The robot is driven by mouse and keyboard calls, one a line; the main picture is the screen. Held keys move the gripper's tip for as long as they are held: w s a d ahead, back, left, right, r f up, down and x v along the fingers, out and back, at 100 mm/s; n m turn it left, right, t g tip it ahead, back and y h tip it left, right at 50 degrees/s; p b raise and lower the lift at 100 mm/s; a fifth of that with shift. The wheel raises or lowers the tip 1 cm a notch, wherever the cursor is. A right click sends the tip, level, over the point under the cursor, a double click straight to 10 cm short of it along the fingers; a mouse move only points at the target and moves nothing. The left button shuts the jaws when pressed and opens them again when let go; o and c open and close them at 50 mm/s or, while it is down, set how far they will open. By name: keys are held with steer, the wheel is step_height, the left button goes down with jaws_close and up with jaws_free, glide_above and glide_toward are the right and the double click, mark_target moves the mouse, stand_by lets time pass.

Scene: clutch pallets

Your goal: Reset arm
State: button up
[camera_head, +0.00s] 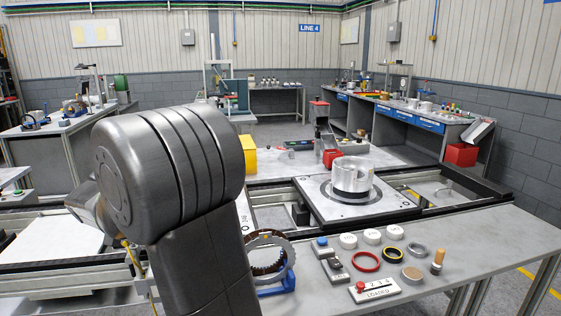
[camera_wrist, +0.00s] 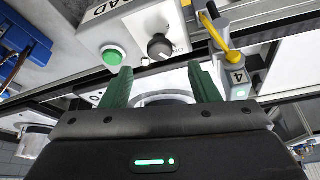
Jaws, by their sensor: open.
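My gripper (camera_wrist: 160,70) shows in the wrist view with its two green fingers spread apart. The space between the fingers holds nothing, and a pale round part (camera_wrist: 165,97) shows beyond them, apart from them as far as I can tell. In the head view my own dark arm fills the left foreground and hides most of the gripper. A silver slotted cylinder (camera_head: 352,176) stands upright on a square pallet (camera_head: 385,208) right of the arm.
A panel with a green button (camera_wrist: 112,55) and a black knob (camera_wrist: 160,46) is close beyond the fingers. A yellow handle (camera_wrist: 221,38) is at their right. The front bench (camera_head: 480,245) carries rings, discs and a toothed ring (camera_head: 290,258) beside my arm. A red bin (camera_head: 461,154) stands back right.

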steer(key=x, duration=0.5)
steer(key=shift+w+f, duration=0.1)
steer(key=shift+f, duration=0.2)
steer(key=shift+w+f, duration=0.2)
steer(key=shift+f, duration=0.1)
steer(key=n+p, duration=0.2)
steer(key=shift+s+d+r+y+p, duration=0.1)
steer(key=shift+d+r+y+p, duration=0.1)
steer(key=shift+y+p, duration=0.2)
steer(key=n+p, duration=0.2)
steer(key=n+y+p, duration=0.1)
steer(key=n+p, duration=0.1)
steer(key=shift+g+y, duration=0.3)
steer(key=shift+g, duration=0.1)
steer(key=shift+d+f+n+g+y+p, duration=0.15)
steer(key=shift+n+g+y+p, duration=0.2)
steer(key=shift+n+p, duration=1)
steer(key=shift+w+n+g+y+p, duration=0.25)
steer(key=shift+n+g+y+p, duration=0.15)
steer(key=shift+n, duration=1.25)
steer(key=shift+b+v, duration=0.5)
steer(key=shift+v, duration=2.3)
steer(key=shift+s+d, duration=0.1)
